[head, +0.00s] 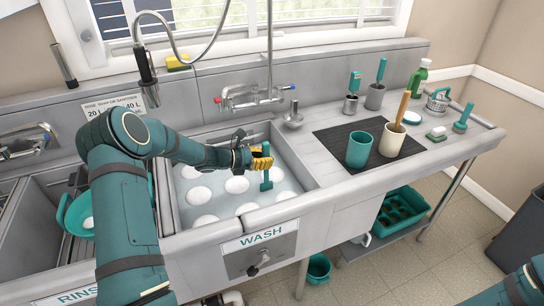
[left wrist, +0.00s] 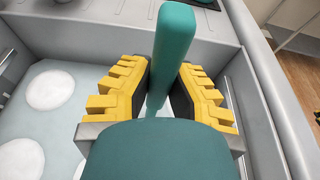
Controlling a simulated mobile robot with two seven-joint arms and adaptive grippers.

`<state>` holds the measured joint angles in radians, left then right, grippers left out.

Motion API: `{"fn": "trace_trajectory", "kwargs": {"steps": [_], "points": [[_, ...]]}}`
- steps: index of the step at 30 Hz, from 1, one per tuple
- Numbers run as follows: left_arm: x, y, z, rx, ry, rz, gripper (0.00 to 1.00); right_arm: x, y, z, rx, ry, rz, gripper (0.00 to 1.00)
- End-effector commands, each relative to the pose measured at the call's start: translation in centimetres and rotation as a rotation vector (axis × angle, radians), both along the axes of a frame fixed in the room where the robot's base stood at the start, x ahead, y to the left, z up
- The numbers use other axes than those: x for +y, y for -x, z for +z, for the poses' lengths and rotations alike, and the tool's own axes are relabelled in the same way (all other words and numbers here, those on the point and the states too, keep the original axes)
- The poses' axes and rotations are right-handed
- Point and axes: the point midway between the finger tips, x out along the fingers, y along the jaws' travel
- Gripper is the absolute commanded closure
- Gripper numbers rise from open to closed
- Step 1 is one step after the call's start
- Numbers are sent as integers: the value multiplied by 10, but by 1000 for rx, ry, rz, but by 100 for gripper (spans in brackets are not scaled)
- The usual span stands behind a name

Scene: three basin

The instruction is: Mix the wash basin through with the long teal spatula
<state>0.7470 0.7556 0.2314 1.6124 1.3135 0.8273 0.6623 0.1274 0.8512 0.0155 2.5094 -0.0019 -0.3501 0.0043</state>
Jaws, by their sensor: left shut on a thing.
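The wash basin (head: 307,183) is the sink compartment behind the WASH label (head: 261,240). It holds pale water with several white round patches, which also show in the left wrist view (left wrist: 50,90). My left gripper (head: 262,158) is over the right part of this basin, its yellow fingers shut on the teal spatula (head: 266,181). In the head view the flat teal end hangs below the fingers; I cannot tell whether it touches the water. In the left wrist view a teal shaft (left wrist: 173,50) passes between the fingers.
A faucet (head: 250,97) stands behind the basin, with a hanging spray hose. On the right counter, a dark mat (head: 335,135) carries a teal cup (head: 359,149) and a cream cup (head: 391,141). A teal colander (head: 77,213) sits in the rinse compartment at left.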

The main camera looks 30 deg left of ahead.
Motion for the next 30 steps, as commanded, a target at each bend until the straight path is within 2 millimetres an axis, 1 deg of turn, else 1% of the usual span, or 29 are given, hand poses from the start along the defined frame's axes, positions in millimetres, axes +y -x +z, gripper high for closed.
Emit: {"fn": "trace_trajectory", "kwargs": {"steps": [3,21,25,30], "points": [[12,14,1,0,-1,2,100,0,0,4,0,0,0,53],[67,79,1,0,0,1,100,0,0,18,0,0,0,53],[73,86,1,-1,-1,0,100,0,0,19,0,0,0,53],[73,87,0,-2,-1,-2,100,0,0,18,0,0,0,53]]}}
